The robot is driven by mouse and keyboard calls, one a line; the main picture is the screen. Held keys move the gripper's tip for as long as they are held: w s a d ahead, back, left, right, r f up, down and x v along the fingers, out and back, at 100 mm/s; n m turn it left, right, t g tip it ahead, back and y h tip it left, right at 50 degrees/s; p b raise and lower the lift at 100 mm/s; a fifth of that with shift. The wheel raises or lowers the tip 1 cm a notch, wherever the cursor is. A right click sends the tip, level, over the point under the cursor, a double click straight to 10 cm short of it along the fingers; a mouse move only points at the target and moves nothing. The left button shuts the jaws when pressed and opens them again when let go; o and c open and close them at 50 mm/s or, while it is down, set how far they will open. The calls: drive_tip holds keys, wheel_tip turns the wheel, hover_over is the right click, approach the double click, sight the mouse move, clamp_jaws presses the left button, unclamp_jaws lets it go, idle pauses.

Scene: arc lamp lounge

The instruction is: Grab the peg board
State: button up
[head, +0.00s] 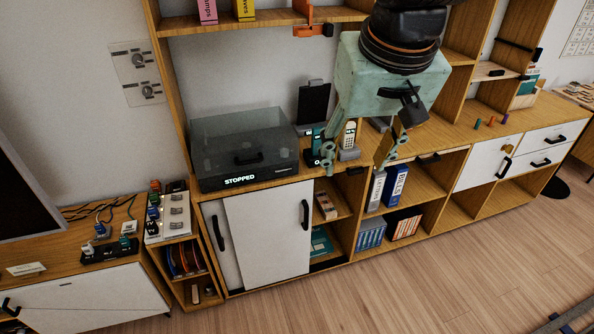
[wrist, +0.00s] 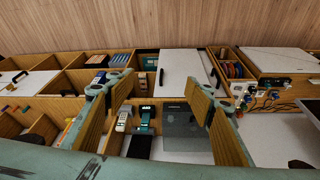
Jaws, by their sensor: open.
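My gripper (head: 356,160) hangs over the cabinet top, in front of a white cordless phone (head: 349,136). Its two fingers are spread apart with nothing held between them. In the wrist view the open fingers (wrist: 160,85) stand on either side of the phone area. Several small coloured pegs (head: 491,121) stand on the wooden top well to the right of my gripper in the head view. I cannot clearly make out a board beneath them, as any wood there blends with the cabinet top.
A dark translucent box reading STOPPED (head: 240,150) stands left of my gripper. A black tablet-like panel (head: 313,103) is behind it. Binders (head: 395,186) fill a cubby below. Upper shelves and uprights frame the arm. The floor (head: 420,285) in front is clear.

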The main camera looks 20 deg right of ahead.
drive_tip(key=w+d+f+m+p, duration=0.2)
drive_tip(key=w+d+f, duration=0.6)
drive_tip(key=w+f, duration=0.25)
drive_tip(key=w+d+f+m+p, duration=0.1)
drive_tip(key=w+d+f+m, duration=0.1)
drive_tip(key=w+d+f, duration=0.75)
drive_tip(key=w+d+f+m+p, duration=0.1)
drive_tip(key=w+d+f, duration=0.1)
drive_tip(key=f, duration=0.8)
drive_tip(key=w+d+f+m+p, duration=0.1)
drive_tip(key=w+d+f, duration=0.15)
drive_tip(key=f, duration=0.75)
drive_tip(key=w+d+f+m+p, duration=0.1)
drive_tip(key=w+d+f, duration=0.15)
drive_tip(key=f, duration=0.75)
drive_tip(key=w+a+f+n+t+b, duration=0.1)
drive_tip(key=w+f+n+t+b, duration=0.2)
drive_tip(key=w+f+t, duration=0.3)
drive_tip(key=w+a+f+n+t+b, duration=0.2)
drive_tip(key=w+f+n+t, duration=0.4)
drive_tip(key=f, duration=0.7)
drive_tip(key=shift+w+f+t+y+b, duration=0.2)
drive_tip(key=shift+t+y+b, duration=0.1)
drive_tip(key=shift+t+b, duration=0.6)
